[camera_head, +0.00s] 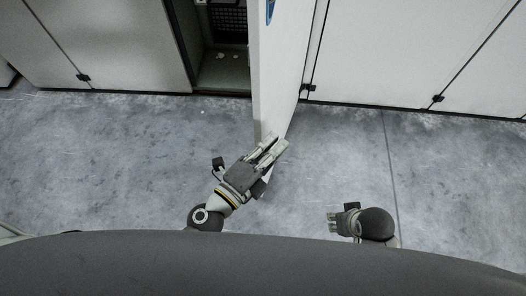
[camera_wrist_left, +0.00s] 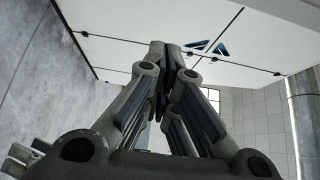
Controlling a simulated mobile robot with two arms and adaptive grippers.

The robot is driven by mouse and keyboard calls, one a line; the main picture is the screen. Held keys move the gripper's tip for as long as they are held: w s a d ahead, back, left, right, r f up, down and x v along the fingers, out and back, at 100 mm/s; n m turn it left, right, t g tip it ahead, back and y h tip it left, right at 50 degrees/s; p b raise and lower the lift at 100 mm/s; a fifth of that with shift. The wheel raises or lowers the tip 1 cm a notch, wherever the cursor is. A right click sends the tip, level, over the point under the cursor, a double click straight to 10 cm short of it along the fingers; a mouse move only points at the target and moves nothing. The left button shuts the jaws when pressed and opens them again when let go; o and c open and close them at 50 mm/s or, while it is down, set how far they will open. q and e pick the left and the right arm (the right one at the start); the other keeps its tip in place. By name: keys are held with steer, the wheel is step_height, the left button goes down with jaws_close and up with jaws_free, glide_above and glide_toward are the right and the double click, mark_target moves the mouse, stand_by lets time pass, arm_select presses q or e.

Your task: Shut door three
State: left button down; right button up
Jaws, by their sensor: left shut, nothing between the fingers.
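A white door (camera_head: 278,65) stands open in the head view, swung out toward me from the machine row, with part of a blue mark at its top. No number on it is legible. Left of it is a dark opening (camera_head: 222,45). My left gripper (camera_head: 280,145) is shut and empty, its fingertips at the door's lower near end; I cannot tell whether they touch. In the left wrist view the closed fingertips (camera_wrist_left: 163,48) appear before a white panel (camera_wrist_left: 180,22) with a blue mark. My right gripper (camera_head: 332,223) is further right, away from the door; its finger gap is unclear.
Closed white panels with black latches stand left (camera_head: 110,40) and right (camera_head: 390,50) of the opening. The grey floor (camera_head: 440,180) is clear on both sides of the door. A pale tiled wall (camera_wrist_left: 255,125) shows in the left wrist view.

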arm_select(q)
steer(key=w, duration=0.1)
steer(key=w+a, duration=0.1)
steer(key=w, duration=0.2)
steer(key=shift+a, duration=0.4)
steer(key=shift+a, duration=0.1)
